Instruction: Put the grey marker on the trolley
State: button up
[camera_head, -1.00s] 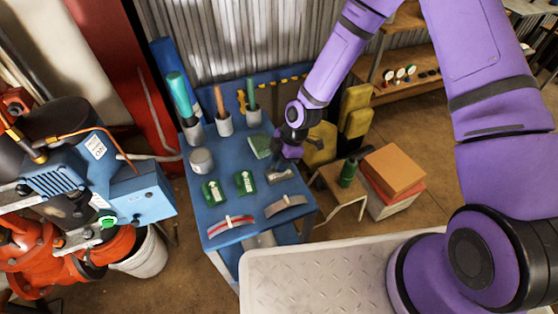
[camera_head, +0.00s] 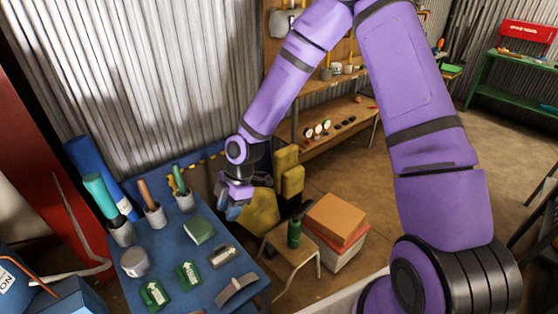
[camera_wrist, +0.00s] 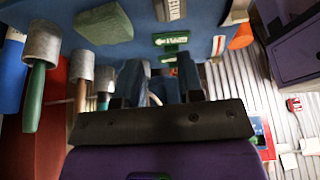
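The grey marker (camera_head: 223,256), a small flat piece with a pale label, lies on the blue bench (camera_head: 193,299), right of two green markers (camera_head: 154,295) (camera_head: 188,274). It also shows at the top of the wrist view (camera_wrist: 171,10). My gripper (camera_head: 236,210) is in the air near the bench's right back corner, above and apart from the grey marker. In the wrist view its two dark fingers (camera_wrist: 158,85) stand apart with nothing visible between them. I cannot tell which thing is the trolley.
Grey pots with handled tools (camera_head: 155,215), a grey can (camera_head: 134,262), a green pad (camera_head: 199,230) and a curved grey piece (camera_head: 236,291) crowd the bench. A stool (camera_head: 290,257) and stacked boxes (camera_head: 335,220) stand right of it. Open floor lies farther right.

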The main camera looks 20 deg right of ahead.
jog(key=s+d+r+m+t+h, duration=0.2)
jog(key=d+r+m, duration=0.4)
jog(key=r, duration=0.5)
jog(key=s+d+r+m+t+h, duration=0.2)
jog(key=s+d+r+m+h, duration=0.15)
jog(key=d+r, duration=0.65)
jog(key=s+d+r+m+t+y, duration=0.1)
jog(key=s+d+r+m, duration=0.3)
jog(key=s+r+m, duration=0.7)
jog(key=s+r+t, duration=0.1)
jog(key=s+r, duration=0.3)
jog(key=s, duration=0.1)
jog(key=shift+s+r+m+t, duration=0.15)
jog(key=shift+s+m+t, duration=0.15)
jog(key=shift+m, duration=0.05)
jog(key=shift+d, duration=0.1)
